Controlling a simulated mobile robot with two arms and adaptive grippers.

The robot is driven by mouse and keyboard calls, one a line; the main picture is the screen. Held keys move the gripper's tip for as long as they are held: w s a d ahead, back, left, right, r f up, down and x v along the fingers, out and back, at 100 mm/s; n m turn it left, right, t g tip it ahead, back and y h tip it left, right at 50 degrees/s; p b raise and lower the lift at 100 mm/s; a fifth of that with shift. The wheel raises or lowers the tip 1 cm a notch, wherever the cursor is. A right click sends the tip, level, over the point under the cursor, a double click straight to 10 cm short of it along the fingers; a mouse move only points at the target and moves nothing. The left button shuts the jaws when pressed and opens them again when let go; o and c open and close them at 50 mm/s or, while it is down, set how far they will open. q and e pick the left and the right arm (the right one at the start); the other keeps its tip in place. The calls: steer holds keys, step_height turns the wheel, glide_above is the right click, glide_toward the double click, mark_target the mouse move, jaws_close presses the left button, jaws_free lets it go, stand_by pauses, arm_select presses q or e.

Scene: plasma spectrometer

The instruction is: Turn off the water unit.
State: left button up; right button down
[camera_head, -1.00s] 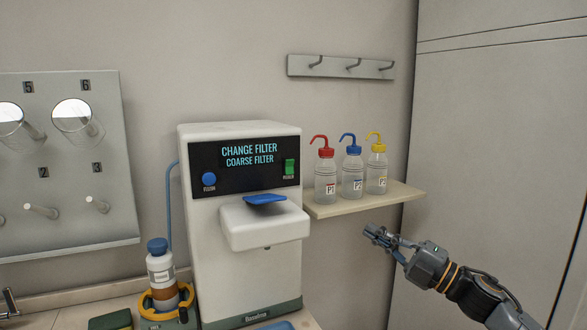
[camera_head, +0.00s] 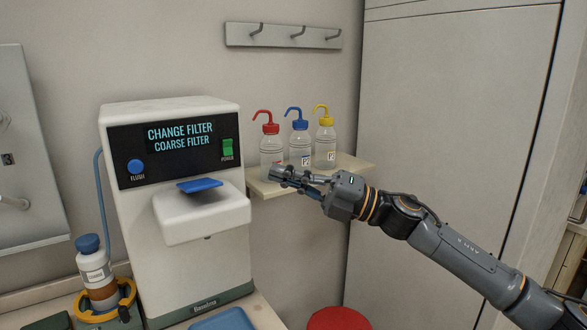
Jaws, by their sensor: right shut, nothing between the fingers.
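The water unit (camera_head: 180,270) is a white box with a dark front panel (camera_head: 180,168). Its display reads "CHANGE FILTER COARSE FILTER". A green power switch (camera_head: 228,149) is at the panel's right end. A round blue flush button (camera_head: 135,167) is at the left end. A blue lever (camera_head: 200,185) sits on top of the jutting dispenser block. My right gripper (camera_head: 276,176) is shut and empty. In the picture it is right of the unit and below the switch, in front of the bottle shelf, apart from the switch. My left gripper is out of view.
A shelf (camera_head: 352,167) holds three wash bottles with red (camera_head: 271,148), blue (camera_head: 299,148) and yellow (camera_head: 325,148) caps, close behind my right gripper. A hook rail (camera_head: 283,36) hangs above. A blue-capped bottle (camera_head: 94,268) stands left of the unit. A red round top (camera_head: 338,319) is at bottom.

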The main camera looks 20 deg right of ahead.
mark_target(226, 143)
steer(key=shift+w+a+r+p, duration=0.55)
steer(key=shift+w+a, duration=0.35)
steer(key=shift+w, duration=0.2)
steer(key=shift+w+a+r+p, duration=0.55)
steer(key=shift+w+a, duration=0.35)
steer(key=shift+w, duration=0.15)
steer(key=shift+w+a+r+p, duration=0.5)
steer(key=shift+w+a, duration=0.4)
steer(key=shift+w, duration=0.2)
steer(key=shift+r, duration=0.15)
